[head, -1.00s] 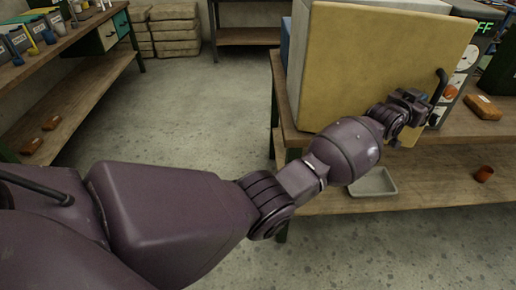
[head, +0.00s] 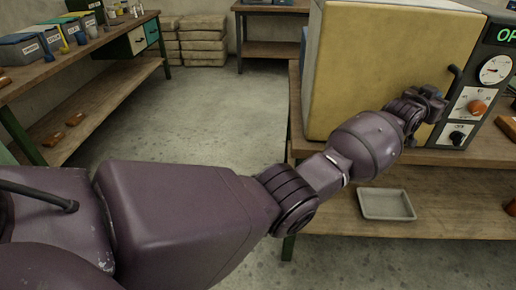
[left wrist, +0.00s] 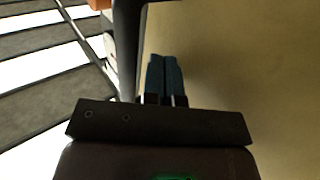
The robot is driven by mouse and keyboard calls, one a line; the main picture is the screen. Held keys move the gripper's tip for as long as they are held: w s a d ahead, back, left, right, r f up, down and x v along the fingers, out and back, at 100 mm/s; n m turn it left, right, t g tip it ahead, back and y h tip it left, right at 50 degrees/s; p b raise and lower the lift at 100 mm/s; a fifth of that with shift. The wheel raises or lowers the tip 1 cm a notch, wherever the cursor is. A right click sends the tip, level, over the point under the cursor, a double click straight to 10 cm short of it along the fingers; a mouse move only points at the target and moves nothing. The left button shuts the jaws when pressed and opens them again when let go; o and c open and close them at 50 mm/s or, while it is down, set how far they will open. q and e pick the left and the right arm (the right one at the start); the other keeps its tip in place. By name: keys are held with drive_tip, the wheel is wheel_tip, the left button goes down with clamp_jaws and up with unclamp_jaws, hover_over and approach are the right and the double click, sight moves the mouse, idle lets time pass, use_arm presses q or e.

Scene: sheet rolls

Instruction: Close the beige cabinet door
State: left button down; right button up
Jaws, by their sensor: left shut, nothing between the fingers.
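The beige cabinet door (head: 385,55) faces me on the box-shaped cabinet at the right in the head view. It lies close to the cabinet front; I cannot tell whether a gap remains. Its dark bar handle (head: 455,78) is at its right edge. My left gripper (head: 436,100) is at the door's right side by the handle, and my arm hides the door's lower part. In the left wrist view the two blue fingers (left wrist: 166,78) are together and empty, in front of the beige door surface (left wrist: 245,60), with the dark handle (left wrist: 128,45) to their left. My right gripper is out of view.
The control panel (head: 470,98) with gauge and knobs is right of the door. The cabinet stands on a wooden bench; a grey tray (head: 386,204) lies on its lower shelf. Another bench (head: 75,60) with bins stands left. The floor (head: 215,110) between is clear.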

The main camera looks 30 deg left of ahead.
use_arm(q)
drive_tip(key=shift+w+a+r, duration=0.25)
drive_tip(key=shift+r, duration=0.1)
